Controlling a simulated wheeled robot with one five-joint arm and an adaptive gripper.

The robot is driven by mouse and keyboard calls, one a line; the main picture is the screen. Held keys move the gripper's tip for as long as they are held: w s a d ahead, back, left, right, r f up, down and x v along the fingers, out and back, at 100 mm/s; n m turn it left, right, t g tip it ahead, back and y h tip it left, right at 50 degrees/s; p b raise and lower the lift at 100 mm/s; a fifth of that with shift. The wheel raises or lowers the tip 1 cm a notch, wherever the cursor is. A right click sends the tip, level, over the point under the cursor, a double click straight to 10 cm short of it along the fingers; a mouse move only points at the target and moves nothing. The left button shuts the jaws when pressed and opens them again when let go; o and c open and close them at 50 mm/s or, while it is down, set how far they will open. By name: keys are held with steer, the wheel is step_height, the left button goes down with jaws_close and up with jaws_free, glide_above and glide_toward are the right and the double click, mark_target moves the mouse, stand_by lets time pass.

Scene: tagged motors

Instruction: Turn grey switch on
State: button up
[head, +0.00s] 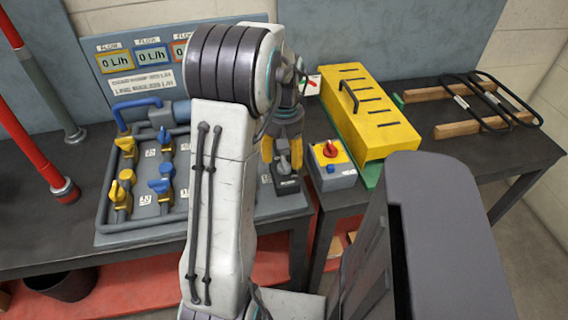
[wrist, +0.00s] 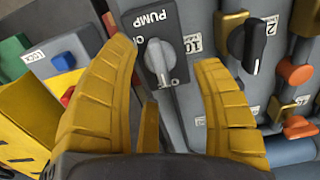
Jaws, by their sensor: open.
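The grey switch (wrist: 160,62) is a grey knob on a dark box marked PUMP, seen in the wrist view. Its pointer is turned toward the bottom of that view; the lettering beside it is partly hidden. In the head view the dark switch box (head: 287,185) stands at the right end of the pipe panel, its knob partly covered by the fingers. My gripper (wrist: 166,54) has yellow fingers spread open on both sides of the knob. It also shows in the head view (head: 283,150), above the box. I cannot tell whether any finger touches the knob.
A grey box with a red knob (head: 330,150) and a yellow case (head: 368,115) stand just right. Yellow and blue valves (head: 160,185) and pipes lie left. The flow displays (head: 151,56) read 0 L/h. A dark knob (wrist: 246,48) is right of the fingers in the wrist view.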

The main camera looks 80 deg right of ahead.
mark_target(284, 162)
steer(key=shift+f, duration=1.8)
steer(key=c, duration=1.2)
